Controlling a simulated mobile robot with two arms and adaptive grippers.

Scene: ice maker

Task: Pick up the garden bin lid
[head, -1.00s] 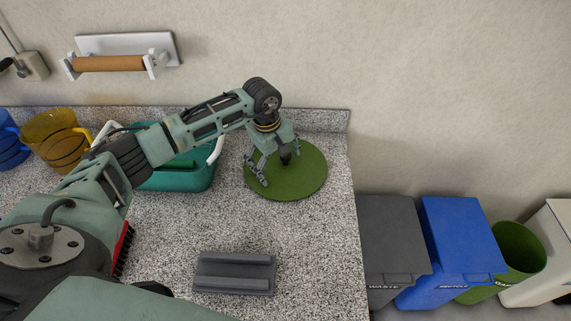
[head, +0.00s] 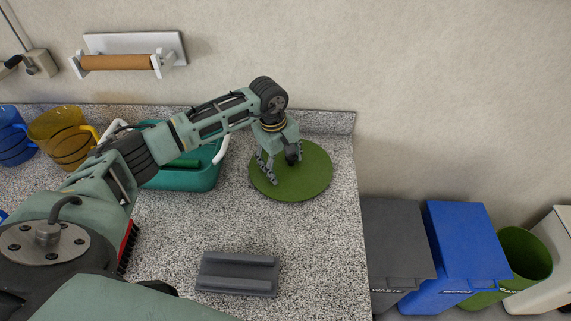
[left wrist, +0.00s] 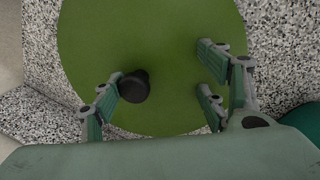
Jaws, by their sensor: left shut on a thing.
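The garden bin lid (head: 310,180) is a flat round green disc lying on the right end of the speckled counter. It also fills much of the left wrist view (left wrist: 170,25), where its dark round knob (left wrist: 134,87) shows. My left gripper (head: 281,170) points down over the lid and is shut on its knob. In the left wrist view my left gripper (left wrist: 160,80) has one finger touching or very near the knob, with two fingers on the other side; the exact contact is unclear. My right gripper is not in view.
A teal basket (head: 185,178) with white handles stands left of the lid, partly behind my arm. A grey block (head: 238,273) lies at the counter's front. Grey (head: 395,235), blue (head: 462,245) and open green (head: 525,255) bins stand lower, right of the counter.

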